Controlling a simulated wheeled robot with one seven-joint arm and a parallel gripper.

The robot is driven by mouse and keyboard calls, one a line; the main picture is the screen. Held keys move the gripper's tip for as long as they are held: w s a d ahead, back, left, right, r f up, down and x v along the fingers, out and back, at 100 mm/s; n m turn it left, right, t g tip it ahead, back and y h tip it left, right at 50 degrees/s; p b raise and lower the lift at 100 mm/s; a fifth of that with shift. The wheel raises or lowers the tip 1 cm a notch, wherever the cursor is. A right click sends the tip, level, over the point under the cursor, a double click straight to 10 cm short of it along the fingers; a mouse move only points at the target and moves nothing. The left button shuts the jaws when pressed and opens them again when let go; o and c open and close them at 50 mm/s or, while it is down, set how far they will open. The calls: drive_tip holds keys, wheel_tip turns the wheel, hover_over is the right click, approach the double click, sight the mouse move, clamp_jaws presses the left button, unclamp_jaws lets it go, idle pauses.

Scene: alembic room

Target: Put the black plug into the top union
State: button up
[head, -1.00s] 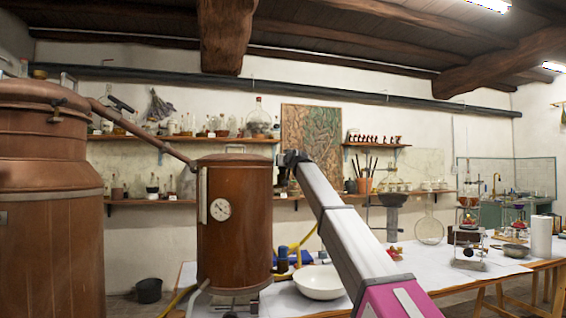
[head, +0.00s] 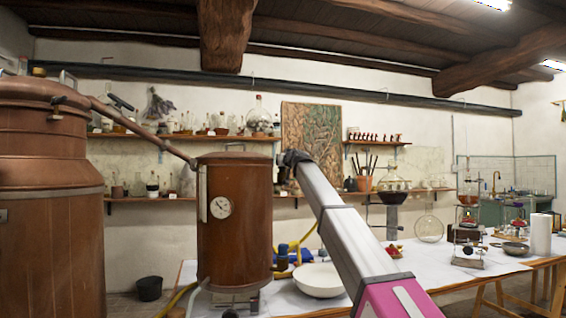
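My arm reaches up and away to the upper right side of the brown copper vessel (head: 236,235). My gripper (head: 286,161) is small and dark at the arm's far end, close beside the vessel's upper right wall. I cannot tell whether its fingers are open or shut, or whether they touch the vessel. The black plug cannot be made out apart from the dark gripper. The top union is not clearly visible; the gripper and arm cover that side of the vessel. A small fitting (head: 281,264) sticks out low on the vessel's right side.
A large copper still (head: 50,210) stands at left, joined to the vessel by a sloping pipe (head: 150,135). A white bowl (head: 318,281), a yellow hose (head: 302,240) and blue items (head: 283,250) lie right of the vessel. Wall shelves (head: 160,200) hold glassware behind.

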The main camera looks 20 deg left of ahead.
drive_tip(key=shift+f, duration=0.7)
idle(2.0)
drive_tip(key=o, duration=1.1)
drive_tip(key=shift+s, duration=0.1)
